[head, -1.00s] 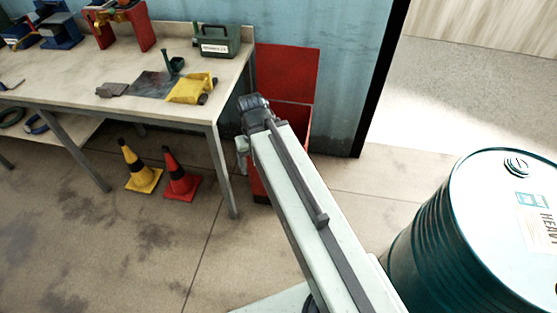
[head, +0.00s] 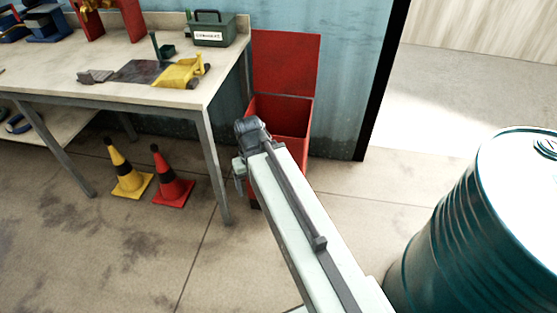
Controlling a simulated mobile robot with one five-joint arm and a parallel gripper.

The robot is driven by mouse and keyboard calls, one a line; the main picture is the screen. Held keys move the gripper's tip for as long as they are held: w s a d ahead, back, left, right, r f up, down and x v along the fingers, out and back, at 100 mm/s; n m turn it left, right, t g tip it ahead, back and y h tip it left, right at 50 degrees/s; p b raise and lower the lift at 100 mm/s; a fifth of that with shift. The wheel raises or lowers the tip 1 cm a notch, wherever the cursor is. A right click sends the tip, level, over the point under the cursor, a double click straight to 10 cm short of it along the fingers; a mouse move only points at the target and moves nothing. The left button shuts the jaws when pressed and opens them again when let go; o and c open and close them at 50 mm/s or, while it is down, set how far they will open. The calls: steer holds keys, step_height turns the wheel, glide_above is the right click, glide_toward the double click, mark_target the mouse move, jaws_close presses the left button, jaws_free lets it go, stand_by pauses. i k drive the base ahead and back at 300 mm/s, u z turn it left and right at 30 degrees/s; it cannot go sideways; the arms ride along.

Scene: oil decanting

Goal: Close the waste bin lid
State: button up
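The red waste bin (head: 300,150) stands on the floor against the blue wall, just right of the workbench. Its red lid (head: 286,62) is open and stands upright at the back, against the wall. My arm reaches up from the bottom of the picture and covers the bin's front left part. My gripper (head: 240,168) is at the arm's far end, in front of the bin in the picture. Its fingers are mostly hidden by the arm, so I cannot tell whether they are open.
A workbench (head: 140,48) with tools and a green toolbox (head: 212,32) stands left of the bin. A yellow cone (head: 128,175) and a red cone (head: 171,182) stand below it. A teal drum (head: 455,225) is at the right. Floor between drum and bin is clear.

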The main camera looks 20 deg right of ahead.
mark_target(284, 62)
steer(key=z, duration=0.05)
steer(key=k, duration=1.3)
steer(key=u, duration=0.4)
steer(key=i, duration=0.4)
steer(key=z, duration=0.6)
steer(key=i, duration=1.45)
steer(key=u, duration=0.65)
